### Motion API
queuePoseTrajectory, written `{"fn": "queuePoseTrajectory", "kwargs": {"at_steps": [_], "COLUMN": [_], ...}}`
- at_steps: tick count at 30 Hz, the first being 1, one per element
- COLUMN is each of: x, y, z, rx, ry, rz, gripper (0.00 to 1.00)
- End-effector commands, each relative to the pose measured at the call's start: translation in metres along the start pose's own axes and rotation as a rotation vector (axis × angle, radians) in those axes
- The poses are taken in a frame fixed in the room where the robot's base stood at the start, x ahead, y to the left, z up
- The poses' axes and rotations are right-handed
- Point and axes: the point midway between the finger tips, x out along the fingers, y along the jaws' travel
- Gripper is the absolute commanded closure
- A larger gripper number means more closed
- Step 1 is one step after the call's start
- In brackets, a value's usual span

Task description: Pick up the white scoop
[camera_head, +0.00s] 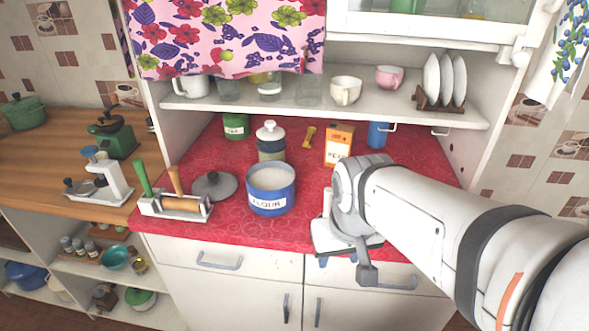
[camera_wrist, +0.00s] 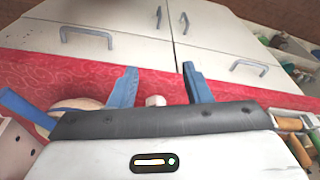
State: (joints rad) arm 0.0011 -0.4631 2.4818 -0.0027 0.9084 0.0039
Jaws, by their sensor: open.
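My gripper (camera_head: 338,260) is open at the front edge of the red counter (camera_head: 235,230), right of the blue flour canister (camera_head: 270,188). In the wrist view its two blue fingers (camera_wrist: 160,76) stand apart over the red cloth. A small white piece (camera_wrist: 155,100) shows between the finger bases, partly hidden by the gripper body. It may be part of the white scoop, but I cannot tell. I see no clear whole scoop in the head view, where my arm hides part of the counter.
A rack with rolling pins (camera_head: 178,207) and a dark lid (camera_head: 214,186) are at the left. A lidded jar (camera_head: 270,140), a yellow object (camera_head: 310,135), an orange box (camera_head: 338,144) and a blue mug (camera_head: 377,135) stand behind. A shelf (camera_head: 330,110) hangs above. Drawers are below.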

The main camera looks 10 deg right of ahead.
Motion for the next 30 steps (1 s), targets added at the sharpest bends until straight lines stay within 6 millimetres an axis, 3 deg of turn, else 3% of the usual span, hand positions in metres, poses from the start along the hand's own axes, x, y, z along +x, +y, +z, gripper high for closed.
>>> {"fn": "queuePoseTrajectory", "kwargs": {"at_steps": [3, 7, 12, 15, 20, 30], "x": [-0.021, -0.041, -0.054, -0.055, -0.049, -0.009], "y": [0.014, 0.015, 0.014, 0.014, 0.014, 0.012], "z": [-0.029, -0.074, -0.123, -0.140, -0.149, -0.139], "rx": [0.025, 0.072, 0.124, 0.145, 0.158, 0.159], "ry": [-0.038, -0.101, -0.173, -0.199, -0.218, -0.220], "rz": [-0.001, 0.002, 0.009, 0.013, 0.016, 0.016], "gripper": [0.56, 0.56, 0.56, 0.56, 0.56, 0.56]}}
